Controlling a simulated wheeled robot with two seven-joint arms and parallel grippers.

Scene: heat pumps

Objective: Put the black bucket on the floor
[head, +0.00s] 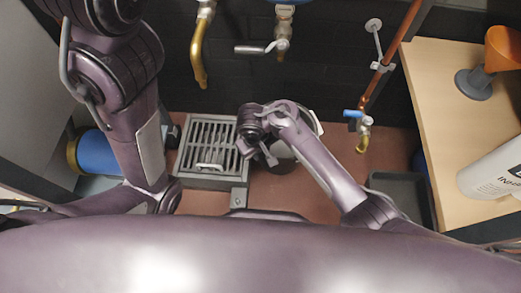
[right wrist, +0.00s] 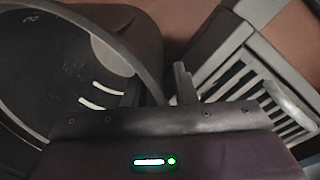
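The black bucket (head: 283,158) is mostly hidden under my right forearm and gripper in the head view. In the right wrist view the bucket (right wrist: 60,70) fills the left side, its round rim and dark inside showing, with pale marks on the inner wall. My right gripper (head: 262,157) is at the bucket's rim, beside the floor grate. In the right wrist view its fingers (right wrist: 158,90) stand close together, one inside and one outside the rim, with the wall between them. Whether the bucket's base touches the floor is hidden. My left gripper does not show.
The reddish floor (head: 210,203) has a metal drain grate (head: 209,145) left of the bucket. Brass taps and a copper pipe hang on the back wall.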

